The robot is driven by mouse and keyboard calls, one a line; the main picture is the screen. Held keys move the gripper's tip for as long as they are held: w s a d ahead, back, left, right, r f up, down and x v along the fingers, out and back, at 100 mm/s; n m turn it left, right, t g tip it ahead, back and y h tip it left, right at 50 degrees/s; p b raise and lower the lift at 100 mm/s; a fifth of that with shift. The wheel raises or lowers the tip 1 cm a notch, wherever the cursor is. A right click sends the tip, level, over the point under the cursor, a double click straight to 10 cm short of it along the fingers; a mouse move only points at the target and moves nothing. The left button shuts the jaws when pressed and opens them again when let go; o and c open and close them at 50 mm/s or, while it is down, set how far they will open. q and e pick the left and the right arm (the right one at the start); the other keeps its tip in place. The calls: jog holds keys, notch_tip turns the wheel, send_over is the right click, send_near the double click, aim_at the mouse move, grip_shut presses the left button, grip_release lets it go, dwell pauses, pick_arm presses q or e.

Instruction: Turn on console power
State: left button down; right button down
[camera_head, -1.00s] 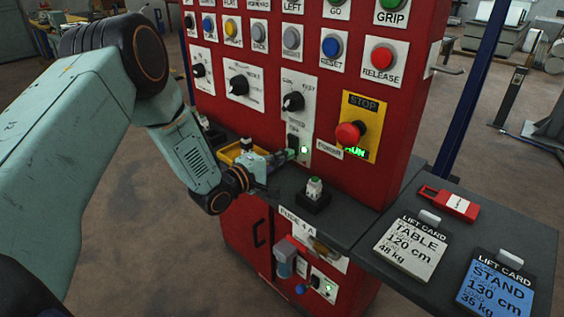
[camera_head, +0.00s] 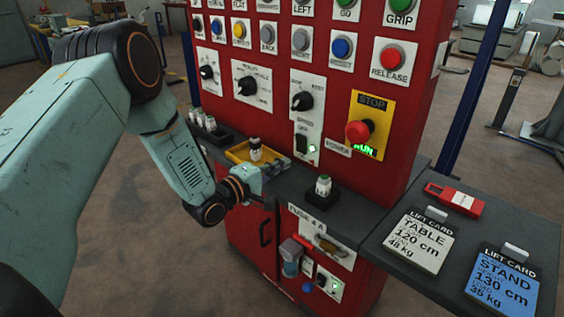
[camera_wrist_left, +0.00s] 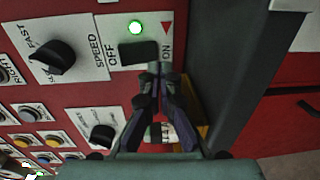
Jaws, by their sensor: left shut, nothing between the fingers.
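The red console (camera_head: 330,75) stands in the middle of the head view. Its power switch (camera_head: 302,143) is a black rocker on a white plate, with a small lit green lamp (camera_head: 312,148) beside it. In the left wrist view the rocker (camera_wrist_left: 139,52) lies between OFF and ON labels, below the lit lamp (camera_wrist_left: 136,27). My right gripper is not in view.
A yellow tray (camera_head: 238,156) with a fuse-like part sits on the shelf left of the switch. Another such part (camera_head: 323,187) stands in a black holder on the shelf. A red stop button (camera_head: 358,132) is on the panel. Lift cards (camera_head: 420,240) lie on the right table.

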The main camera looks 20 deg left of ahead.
pick_arm(q)
jog(key=f+p+v, duration=0.1)
jog(key=v, duration=0.8)
jog(key=shift+f+p, duration=0.35)
jog(key=s+d+f+m+g+y, duration=0.35)
jog(key=s+f+m+g, duration=0.45)
jog(key=s+f, duration=0.45)
jog(key=s+d+f+m+g+y, duration=0.1)
jog(key=s+f+m+g, duration=0.1)
jog(key=s, duration=0.9)
jog(key=s+d+f+m+g+y, duration=0.1)
jog(key=s+g, duration=0.5)
jog(key=s, duration=0.6)
notch_tip(320, 180, down, 4)
jog(key=d+m, duration=0.1)
jog(key=m, duration=0.1)
jog(key=shift+d+m, duration=0.25)
jog(key=shift+m, duration=0.05)
